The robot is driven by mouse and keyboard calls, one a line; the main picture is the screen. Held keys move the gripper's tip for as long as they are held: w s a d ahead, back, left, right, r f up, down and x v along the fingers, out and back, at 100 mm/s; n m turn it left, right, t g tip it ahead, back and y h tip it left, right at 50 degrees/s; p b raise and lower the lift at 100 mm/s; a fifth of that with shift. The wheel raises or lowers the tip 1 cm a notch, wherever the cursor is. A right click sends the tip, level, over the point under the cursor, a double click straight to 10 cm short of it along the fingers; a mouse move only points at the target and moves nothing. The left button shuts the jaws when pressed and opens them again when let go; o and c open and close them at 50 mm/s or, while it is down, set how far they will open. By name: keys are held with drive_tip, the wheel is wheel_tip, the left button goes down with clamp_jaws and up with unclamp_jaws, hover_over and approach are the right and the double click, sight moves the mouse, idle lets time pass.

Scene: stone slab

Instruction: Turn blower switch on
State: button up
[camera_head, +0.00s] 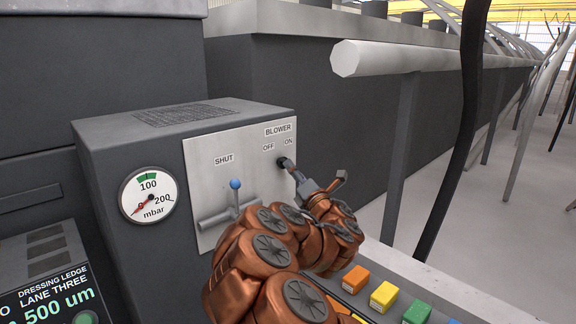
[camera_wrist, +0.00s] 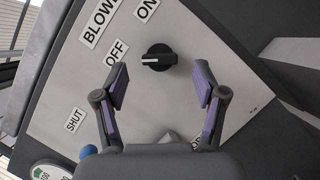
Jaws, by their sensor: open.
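The blower switch is a black rotary knob (camera_wrist: 160,57) with a white mark, on a light metal panel. In the wrist view the mark points left, on the side of the OFF label (camera_wrist: 116,52); the ON label (camera_wrist: 146,10) is above. In the head view the knob (camera_head: 281,162) is below the OFF and ON labels and partly behind a finger. My gripper (camera_wrist: 162,72) is open, with one finger on each side of the knob, and a gap shows on both sides. My gripper (camera_head: 316,180) is close to the panel in the head view.
A lever with a blue ball (camera_head: 235,184), marked SHUT, stands left of my arm. A white pipe (camera_head: 400,58) and a dark hose (camera_head: 460,140) are at right. Coloured blocks (camera_head: 384,296) lie along a ledge below.

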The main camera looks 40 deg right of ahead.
drive_tip(key=shift+x, duration=2.65)
drive_tip(key=shift+c, duration=0.3)
drive_tip(key=c, duration=1.1)
drive_tip(key=shift+r, duration=0.1)
